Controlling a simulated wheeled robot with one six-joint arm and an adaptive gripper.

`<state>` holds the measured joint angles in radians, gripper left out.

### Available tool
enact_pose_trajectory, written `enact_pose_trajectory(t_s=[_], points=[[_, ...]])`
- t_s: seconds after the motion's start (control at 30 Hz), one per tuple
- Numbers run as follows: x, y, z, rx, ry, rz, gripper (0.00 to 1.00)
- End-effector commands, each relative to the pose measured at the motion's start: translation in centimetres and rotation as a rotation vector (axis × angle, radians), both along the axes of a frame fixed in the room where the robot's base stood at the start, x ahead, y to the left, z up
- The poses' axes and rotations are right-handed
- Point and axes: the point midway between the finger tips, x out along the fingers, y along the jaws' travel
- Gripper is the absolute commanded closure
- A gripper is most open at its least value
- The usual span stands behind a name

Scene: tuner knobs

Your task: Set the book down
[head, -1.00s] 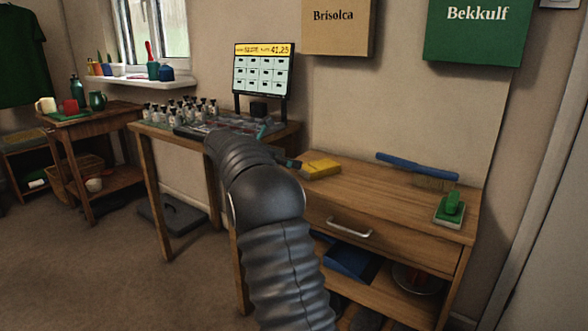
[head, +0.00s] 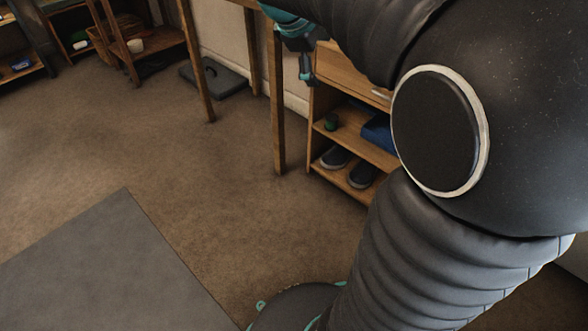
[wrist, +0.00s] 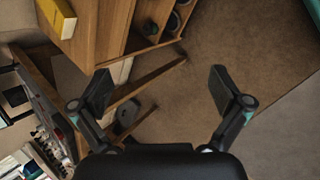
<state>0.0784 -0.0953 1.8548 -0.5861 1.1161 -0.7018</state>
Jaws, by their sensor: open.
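A yellow book (wrist: 58,16) lies on the wooden cabinet's top, at the upper left of the wrist view. My gripper (wrist: 160,84) is open in the wrist view, with its two fingers wide apart and nothing between them. The book is clear of the fingers, beyond the left one. In the head view, part of my gripper (head: 304,62) shows at the top beside the cabinet, partly hidden by my arm. The book is out of the head view.
The cabinet (wrist: 100,28) has open shelves; dark shoes (head: 350,166) sit on the lower one. Wooden table legs (head: 277,105) stand left of it. A grey mat (head: 110,265) lies on open brown floor. The wrist view also shows small bottles (wrist: 45,140) at lower left.

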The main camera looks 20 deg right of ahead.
Motion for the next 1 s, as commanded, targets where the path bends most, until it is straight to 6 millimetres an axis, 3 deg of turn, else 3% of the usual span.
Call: enact_pose_trajectory(t_s=[0.03,0.2,0.5,0.7,1.0], points=[[-2.1,1.3,-0.3,0.059,-0.048,-0.035,0.00],[-8.0,5.6,-2.3,0.275,-0.192,-0.184,0.00],[-17.1,12.1,-7.1,0.647,-0.372,-0.472,0.00],[-20.0,14.2,-9.3,0.785,-0.416,-0.593,0.00],[-20.4,14.5,-9.7,0.811,-0.422,-0.620,0.00]])
